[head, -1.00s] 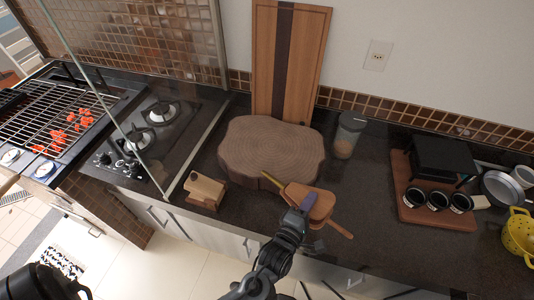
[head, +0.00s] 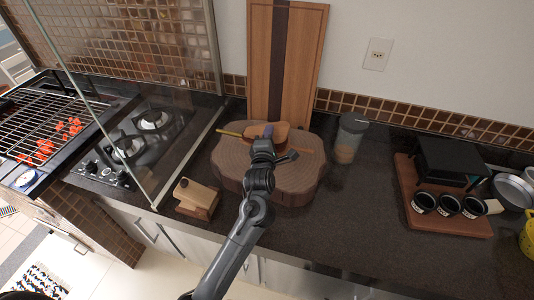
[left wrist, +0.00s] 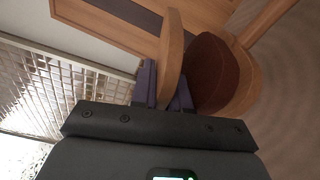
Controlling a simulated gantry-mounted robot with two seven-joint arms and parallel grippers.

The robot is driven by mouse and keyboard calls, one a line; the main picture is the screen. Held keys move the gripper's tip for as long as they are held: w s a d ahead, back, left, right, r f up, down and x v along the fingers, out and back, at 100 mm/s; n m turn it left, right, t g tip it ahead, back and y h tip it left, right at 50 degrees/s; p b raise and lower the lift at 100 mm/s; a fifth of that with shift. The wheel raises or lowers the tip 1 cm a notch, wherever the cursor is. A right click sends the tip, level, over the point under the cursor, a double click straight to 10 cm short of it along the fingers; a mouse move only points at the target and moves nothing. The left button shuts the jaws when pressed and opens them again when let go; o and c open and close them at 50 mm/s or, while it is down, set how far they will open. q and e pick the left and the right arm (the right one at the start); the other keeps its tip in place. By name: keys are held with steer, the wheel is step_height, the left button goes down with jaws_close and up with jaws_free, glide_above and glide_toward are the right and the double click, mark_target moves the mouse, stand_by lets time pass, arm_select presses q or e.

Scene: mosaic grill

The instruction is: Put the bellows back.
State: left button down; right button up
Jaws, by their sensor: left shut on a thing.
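The bellows (head: 281,133), with wooden boards and a brass-coloured nozzle pointing left, is over the back part of the round-edged wood slab (head: 240,167). My left gripper (head: 268,131) is shut on it. In the left wrist view, the purple fingers (left wrist: 165,92) sit on both sides of one board of the bellows (left wrist: 216,72), whose dark red leather shows beside it. My arm hides part of the bellows and slab in the head view. I cannot tell whether the bellows touches the slab. My right gripper is not in view.
A tall striped cutting board (head: 286,65) leans on the wall behind the slab. A lidded jar (head: 349,138) stands to the right, a small wooden block (head: 196,197) at front left. A glass panel (head: 150,90) rises by the hob.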

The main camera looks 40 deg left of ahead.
arm_select(q)
steer(key=shift+f, duration=3.15)
steer(key=shift+f+b, duration=0.15)
steer(key=shift+b, duration=0.15)
steer(key=c, duration=1.1)
jaws_free()
